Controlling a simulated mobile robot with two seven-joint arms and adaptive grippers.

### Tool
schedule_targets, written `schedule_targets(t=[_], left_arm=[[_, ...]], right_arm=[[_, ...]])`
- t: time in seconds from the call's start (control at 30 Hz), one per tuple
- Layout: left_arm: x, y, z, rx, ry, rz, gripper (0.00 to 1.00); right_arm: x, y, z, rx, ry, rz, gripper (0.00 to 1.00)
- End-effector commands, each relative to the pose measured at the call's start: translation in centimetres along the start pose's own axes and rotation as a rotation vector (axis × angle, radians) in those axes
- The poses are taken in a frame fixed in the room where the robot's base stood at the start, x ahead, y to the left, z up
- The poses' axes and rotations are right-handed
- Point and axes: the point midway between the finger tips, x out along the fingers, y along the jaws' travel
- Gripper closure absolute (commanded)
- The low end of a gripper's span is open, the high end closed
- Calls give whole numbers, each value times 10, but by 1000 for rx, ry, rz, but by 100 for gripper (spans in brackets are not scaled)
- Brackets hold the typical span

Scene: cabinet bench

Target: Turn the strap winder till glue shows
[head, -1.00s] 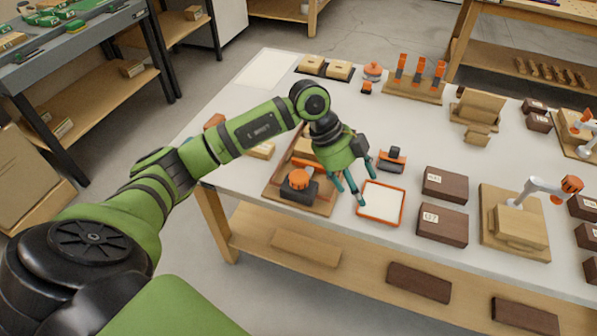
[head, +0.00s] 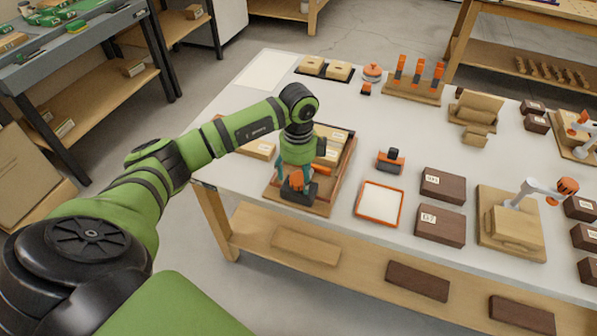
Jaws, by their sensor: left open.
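The strap winder looks to be the orange-knobbed device with a dark base (head: 299,193) at the front of a wooden tray (head: 341,184). My left gripper (head: 293,176) is over it, pointing down, with its fingers at the orange knob. The fingers are partly hidden by the gripper's own body, and I cannot tell whether they touch the knob. The gripper is open. An orange handle-like part sticks out to the right of the gripper. No glue can be made out. My right gripper is not in view.
An orange-rimmed white pad (head: 380,204) and a small orange-and-black tool (head: 390,160) lie right of the tray. Dark brown boxes (head: 441,224) stand further right. A wooden stand with orange clamps (head: 415,84) is at the back.

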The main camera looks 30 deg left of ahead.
Motion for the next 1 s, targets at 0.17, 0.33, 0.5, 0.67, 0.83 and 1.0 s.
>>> schedule_targets(t=[0.17, 0.33, 0.5, 0.67, 0.83, 1.0], left_arm=[[1, 0, 0, 1, 0, 0, 27], [0, 0, 0, 1, 1, 0, 83], [0, 0, 0, 0, -1, 0, 84], [0, 0, 1, 13, -2, 0, 84], [1, 0, 2, 66, -4, 0, 84], [1, -1, 2, 174, -6, -1, 84]], right_arm=[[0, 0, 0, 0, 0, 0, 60], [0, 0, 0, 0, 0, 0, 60], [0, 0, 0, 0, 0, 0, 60], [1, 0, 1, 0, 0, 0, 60], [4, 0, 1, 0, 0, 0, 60], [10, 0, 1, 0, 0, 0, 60]])
